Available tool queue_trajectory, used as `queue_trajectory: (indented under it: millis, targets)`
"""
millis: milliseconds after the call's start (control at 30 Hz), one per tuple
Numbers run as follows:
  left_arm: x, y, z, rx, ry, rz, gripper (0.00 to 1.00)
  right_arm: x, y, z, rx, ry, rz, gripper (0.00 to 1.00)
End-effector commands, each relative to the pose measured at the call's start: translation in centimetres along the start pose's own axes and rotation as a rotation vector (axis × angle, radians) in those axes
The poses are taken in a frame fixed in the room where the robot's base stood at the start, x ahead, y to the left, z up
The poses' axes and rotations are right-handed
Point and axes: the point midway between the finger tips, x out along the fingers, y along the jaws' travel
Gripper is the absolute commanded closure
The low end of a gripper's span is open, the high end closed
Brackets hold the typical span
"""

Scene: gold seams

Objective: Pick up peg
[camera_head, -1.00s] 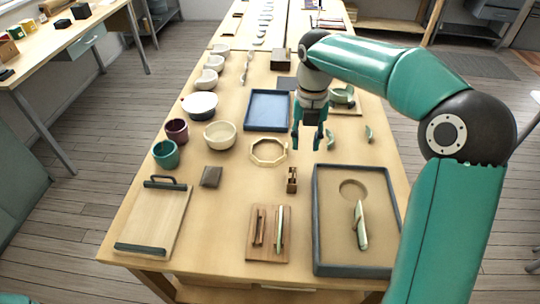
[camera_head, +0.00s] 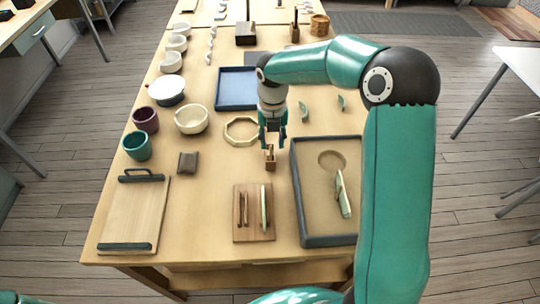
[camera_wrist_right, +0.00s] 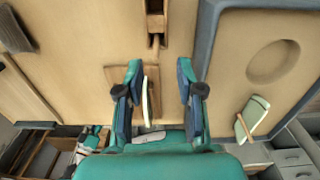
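A small upright wooden block (camera_head: 270,157) stands on the table left of the tray; in the right wrist view the slotted wooden piece (camera_wrist_right: 156,22) shows at the top edge. I cannot tell for sure which wooden piece is the peg. A wooden board (camera_head: 240,232) carries a thin dark stick (camera_head: 244,210) and a pale-bladed tool (camera_head: 264,208). My right gripper (camera_head: 272,142) is open and empty, pointing down above and just behind the block. In the right wrist view its fingers (camera_wrist_right: 160,72) are spread. My left gripper is not in view.
A dark-rimmed tray (camera_head: 297,190) with a round recess holds a pale green shard (camera_head: 343,195) and a brown stick, right of the block. An octagonal wooden ring (camera_head: 229,137), bowls (camera_head: 191,119) and a blue tray (camera_head: 221,103) lie left and behind. A handled board (camera_head: 135,215) is front left.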

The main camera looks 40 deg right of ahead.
Motion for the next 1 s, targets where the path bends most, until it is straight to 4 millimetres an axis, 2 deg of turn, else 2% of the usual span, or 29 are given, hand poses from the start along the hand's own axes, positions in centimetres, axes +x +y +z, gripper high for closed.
queue_trajectory:
  millis: [400, 667, 800, 900, 1000]
  targets:
    - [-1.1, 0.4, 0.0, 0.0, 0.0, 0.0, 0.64, 4.8, 0.5, 0.5, 0.0, 0.002, 0.0, 0.63]
    - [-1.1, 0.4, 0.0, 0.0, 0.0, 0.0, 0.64, 5.1, 0.5, 0.5, 0.0, 0.001, 0.0, 0.63]
    - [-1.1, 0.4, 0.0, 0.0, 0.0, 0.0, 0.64, 5.0, 0.5, 0.5, 0.0, 0.001, 0.0, 0.86]
    - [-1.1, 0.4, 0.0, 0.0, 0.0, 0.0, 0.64, 5.0, 0.5, 0.5, 0.0, 0.001, 0.0, 1.0]
    - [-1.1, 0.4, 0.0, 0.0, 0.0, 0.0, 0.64, 5.0, 0.5, 0.5, 0.0, 0.001, 0.0, 1.0]
